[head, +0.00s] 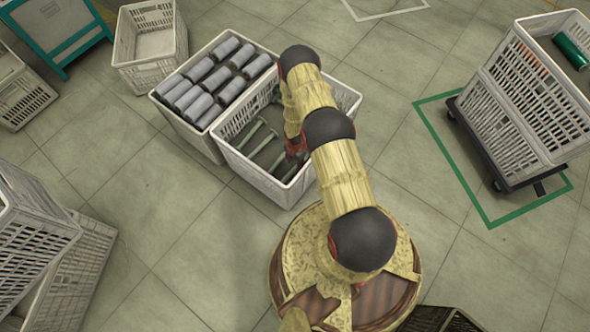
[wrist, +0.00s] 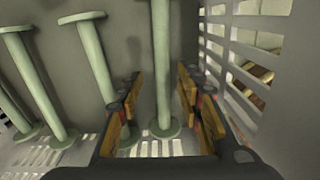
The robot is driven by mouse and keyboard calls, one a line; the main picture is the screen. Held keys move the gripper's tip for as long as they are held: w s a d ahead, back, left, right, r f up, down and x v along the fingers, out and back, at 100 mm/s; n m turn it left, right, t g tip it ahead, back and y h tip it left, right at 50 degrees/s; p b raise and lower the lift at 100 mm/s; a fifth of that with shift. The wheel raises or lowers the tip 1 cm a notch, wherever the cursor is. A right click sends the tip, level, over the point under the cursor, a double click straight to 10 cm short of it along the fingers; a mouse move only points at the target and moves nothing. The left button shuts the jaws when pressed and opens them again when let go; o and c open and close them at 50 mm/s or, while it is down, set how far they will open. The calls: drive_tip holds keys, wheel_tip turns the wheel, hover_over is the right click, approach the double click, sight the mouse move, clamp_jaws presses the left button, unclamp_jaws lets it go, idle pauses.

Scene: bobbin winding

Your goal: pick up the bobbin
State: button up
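Several pale green bobbins (head: 262,143) lie in the front white crate (head: 262,182), in the head view. In the wrist view one bobbin (wrist: 161,60) shows between my gripper's two fingers, its lower flange near the fingertips. My gripper (wrist: 160,95) is open, with a visible gap on both sides of that bobbin; I cannot tell how deep the fingers reach around it. In the head view my gripper (head: 295,149) is down inside the crate, partly hidden by my arm.
The slotted crate wall (wrist: 232,60) stands close to the right finger in the wrist view. A crate of grey wound spools (head: 212,82) adjoins on the left. Stacked crates (head: 525,110) stand on a dolly at right. More crates (head: 150,45) stand at left, with open floor between.

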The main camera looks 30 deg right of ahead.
sight(295, 168)
drive_tip(key=f+b, duration=0.1)
drive_tip(key=f, duration=0.1)
drive_tip(key=f+b, duration=0.1)
drive_tip(key=f, duration=0.1)
drive_tip(key=shift+s+f, duration=0.2)
drive_tip(key=shift+f, duration=0.05)
clamp_jaws()
idle(0.4)
